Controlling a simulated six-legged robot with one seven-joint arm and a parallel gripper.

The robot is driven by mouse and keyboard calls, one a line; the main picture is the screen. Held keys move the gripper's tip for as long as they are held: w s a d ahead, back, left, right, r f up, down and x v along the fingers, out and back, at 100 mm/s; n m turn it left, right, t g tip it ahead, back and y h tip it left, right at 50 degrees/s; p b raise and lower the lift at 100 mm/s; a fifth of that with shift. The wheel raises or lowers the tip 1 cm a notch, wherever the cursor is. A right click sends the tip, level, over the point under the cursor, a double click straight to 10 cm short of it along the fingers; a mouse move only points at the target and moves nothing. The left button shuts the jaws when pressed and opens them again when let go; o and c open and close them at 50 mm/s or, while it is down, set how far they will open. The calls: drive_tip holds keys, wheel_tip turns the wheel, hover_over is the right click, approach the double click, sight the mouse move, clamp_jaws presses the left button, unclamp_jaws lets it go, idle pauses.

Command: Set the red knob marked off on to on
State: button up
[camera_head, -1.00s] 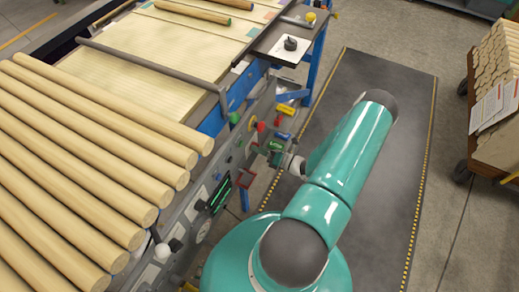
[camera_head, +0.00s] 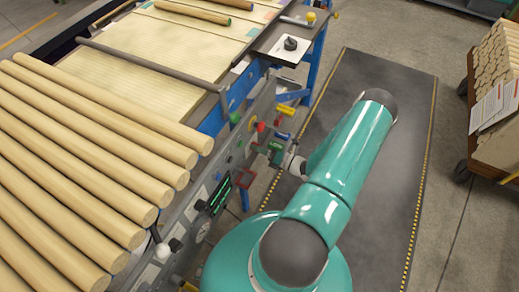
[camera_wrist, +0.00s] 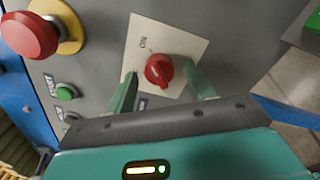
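The red knob (camera_wrist: 158,70) sits on a white square plate (camera_wrist: 183,42) on a grey panel, in the middle of the wrist view. The plate reads ON near its upper left; another label at its lower edge is partly covered by my gripper. My gripper (camera_wrist: 161,70) has its two green fingers apart, one on each side of the knob, with gaps visible on both sides. In the head view my gripper (camera_head: 273,152) is at the panel, and I cannot make out the knob there.
A big red mushroom button (camera_wrist: 30,35) on a yellow base is left of the plate. A green button (camera_wrist: 66,92) lies below it. In the head view, wooden rods (camera_head: 90,140) cover the line to the left, and a cart (camera_head: 497,130) of wood stands far right.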

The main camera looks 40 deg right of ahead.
drive_tip(key=shift+s, duration=0.1)
drive_tip(key=v, duration=1.3)
drive_tip(key=shift+s, duration=0.35)
drive_tip(key=shift+d, duration=0.1)
